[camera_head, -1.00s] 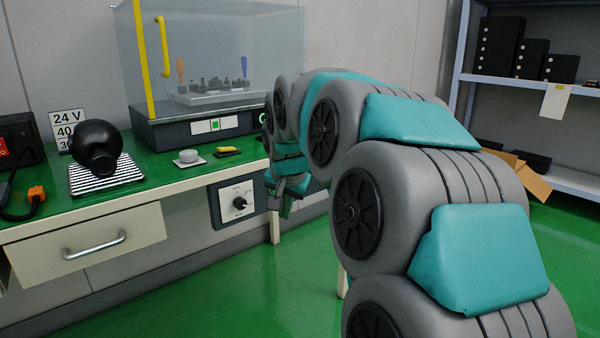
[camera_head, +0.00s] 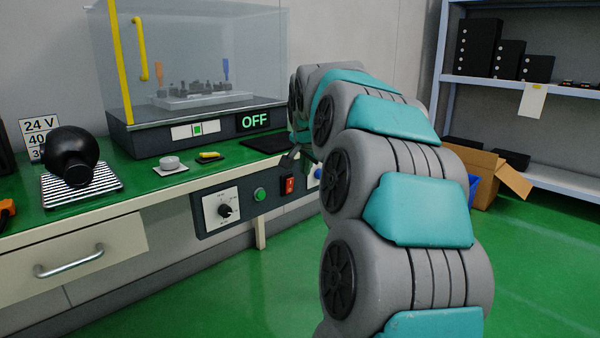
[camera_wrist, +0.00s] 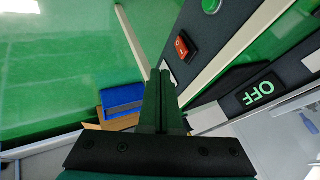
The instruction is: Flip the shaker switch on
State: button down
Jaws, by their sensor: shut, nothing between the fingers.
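The shaker (camera_head: 190,70) is a clear-hooded box on a dark base, standing on the green bench. Its display (camera_head: 254,121) reads OFF, and this also shows in the wrist view (camera_wrist: 257,93). A red rocker switch (camera_head: 289,186) sits on the dark control panel (camera_head: 205,222) at the bench front. In the wrist view the red switch (camera_wrist: 184,47) is just beyond and right of my fingertips. My gripper (camera_head: 290,157) is shut and empty, close above the switch in the head view. Its closed fingers (camera_wrist: 160,75) point toward the panel. I cannot tell whether they touch it.
The panel also holds a dial (camera_head: 225,210), a green button (camera_head: 260,194) and a blue knob (camera_head: 317,173). An open cardboard box (camera_head: 480,165) stands on the floor by the shelf.

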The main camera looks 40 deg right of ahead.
aim_at(292, 178)
jog(key=w+d+f+p, duration=0.1)
jog(key=w+d+f, duration=0.2)
jog(key=w+f, duration=0.3)
jog(key=w, duration=0.3)
jog(key=shift+f, duration=0.35)
jog(key=shift+w+d+r+g+p, duration=0.1)
jog(key=shift+w+g+p, duration=0.3)
jog(key=shift+g+p, duration=0.1)
jog(key=shift+r, duration=0.15)
jog(key=shift+r, duration=0.7)
